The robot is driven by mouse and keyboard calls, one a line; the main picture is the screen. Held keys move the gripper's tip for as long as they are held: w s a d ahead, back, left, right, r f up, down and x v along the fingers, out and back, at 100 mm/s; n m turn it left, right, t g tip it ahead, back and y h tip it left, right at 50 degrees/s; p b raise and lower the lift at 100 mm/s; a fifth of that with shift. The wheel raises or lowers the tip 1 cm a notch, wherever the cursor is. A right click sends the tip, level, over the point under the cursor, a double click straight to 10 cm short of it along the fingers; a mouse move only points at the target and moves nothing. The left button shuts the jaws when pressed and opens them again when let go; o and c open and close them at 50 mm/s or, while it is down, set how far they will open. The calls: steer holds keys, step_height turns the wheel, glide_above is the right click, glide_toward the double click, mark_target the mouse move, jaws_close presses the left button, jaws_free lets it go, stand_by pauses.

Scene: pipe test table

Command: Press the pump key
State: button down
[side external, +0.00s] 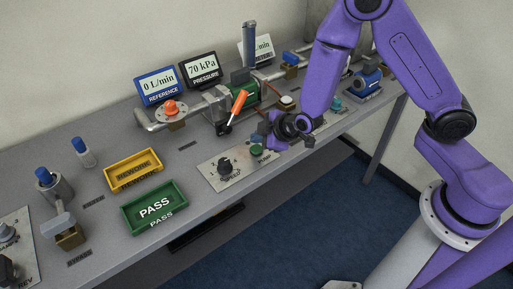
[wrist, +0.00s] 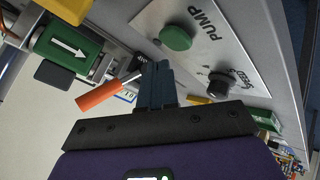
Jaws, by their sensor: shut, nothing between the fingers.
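The pump key is a round green button on a light plate marked PUMP. It shows in the side view (side external: 257,150) and in the wrist view (wrist: 176,38). My gripper (side external: 266,133) is shut and empty, with its fingertips close to the green key. In the wrist view the dark blue fingers (wrist: 158,68) are together, and the key appears just beyond their tips. A gap shows between tips and key in that picture; their height above it is hard to tell. A black speed knob (side external: 226,167) sits on the same plate.
An orange-handled valve (side external: 239,101) on the pipework stands close behind the plate. A green PASS tray (side external: 155,207) and a yellow REWORK tray (side external: 133,170) lie to the left. Displays read 0 L/min (side external: 159,86) and 70 kPa (side external: 201,69). The table's front edge is near the plate.

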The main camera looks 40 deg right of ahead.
mark_target(259, 151)
steer(key=shift+r, duration=2.2)
steer(key=shift+s+a+r, duration=0.1)
steer(key=shift+s+a, duration=0.05)
steer(key=shift+s, duration=0.05)
steer(key=s+a+r+n+g+y, duration=0.1)
steer(key=s+r+g, duration=0.2)
steer(key=s, duration=0.6)
steer(key=s+a+r+g+y, duration=0.1)
steer(key=s+r+g, duration=0.2)
steer(key=s, duration=0.5)
steer(key=s+d+r+g+h, duration=0.1)
steer(key=s+d+r, duration=0.1)
steer(key=s+d, duration=0.4)
steer(key=s+d+r+g+h, duration=0.1)
steer(key=s+d+r+h, duration=0.1)
steer(key=s+d, duration=0.4)
steer(key=shift+s+r+g, duration=0.4)
steer(key=shift+s+r, duration=0.1)
steer(key=shift+s, duration=0.4)
